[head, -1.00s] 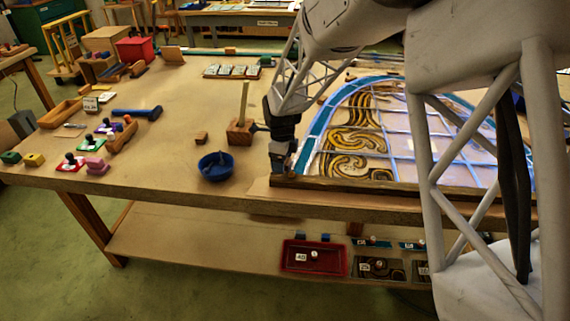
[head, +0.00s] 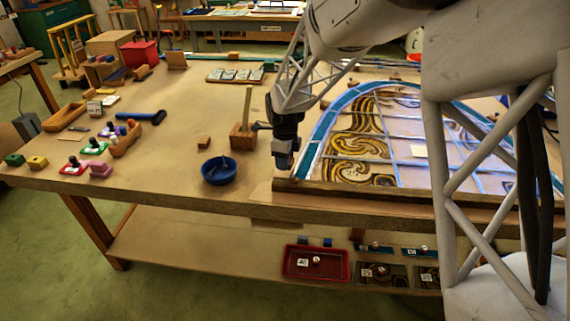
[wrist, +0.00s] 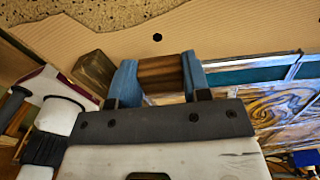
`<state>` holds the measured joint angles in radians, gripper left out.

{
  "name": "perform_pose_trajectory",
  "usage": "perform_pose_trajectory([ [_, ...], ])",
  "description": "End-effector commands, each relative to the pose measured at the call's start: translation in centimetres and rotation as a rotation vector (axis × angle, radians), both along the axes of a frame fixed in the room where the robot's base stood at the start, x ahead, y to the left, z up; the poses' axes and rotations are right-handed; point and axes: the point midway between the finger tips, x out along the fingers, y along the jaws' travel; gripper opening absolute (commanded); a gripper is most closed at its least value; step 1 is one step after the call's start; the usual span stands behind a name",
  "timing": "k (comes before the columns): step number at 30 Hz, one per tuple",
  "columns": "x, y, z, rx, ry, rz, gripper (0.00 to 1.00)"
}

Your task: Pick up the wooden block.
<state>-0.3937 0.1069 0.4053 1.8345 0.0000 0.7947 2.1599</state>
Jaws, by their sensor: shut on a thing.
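My gripper (wrist: 158,80) shows in the wrist view with two blue fingers. It is shut on a dark brown wooden block (wrist: 160,72), one finger on each side. In the head view my gripper (head: 283,160) is over the table beside the near left corner of the leaded panel (head: 360,172). The held block cannot be made out clearly there.
Left of my gripper stand a wooden block with an upright stick (head: 242,137), a blue bowl (head: 218,171) and a small wooden block (head: 204,142). Another brown block (wrist: 93,70) is left of my fingers in the wrist view. The table's left middle is mostly clear.

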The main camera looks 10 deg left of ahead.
Motion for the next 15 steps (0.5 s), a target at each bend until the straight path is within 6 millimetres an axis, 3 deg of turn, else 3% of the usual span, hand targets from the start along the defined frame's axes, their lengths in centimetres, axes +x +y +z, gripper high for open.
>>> perform_pose_trajectory([
  [9, 0.0, 0.0, 4.9, 0.001, -0.002, 0.0, 0.22],
  [15, 0.0, 0.0, 6.9, 0.0, 0.0, 0.0, 0.22],
])
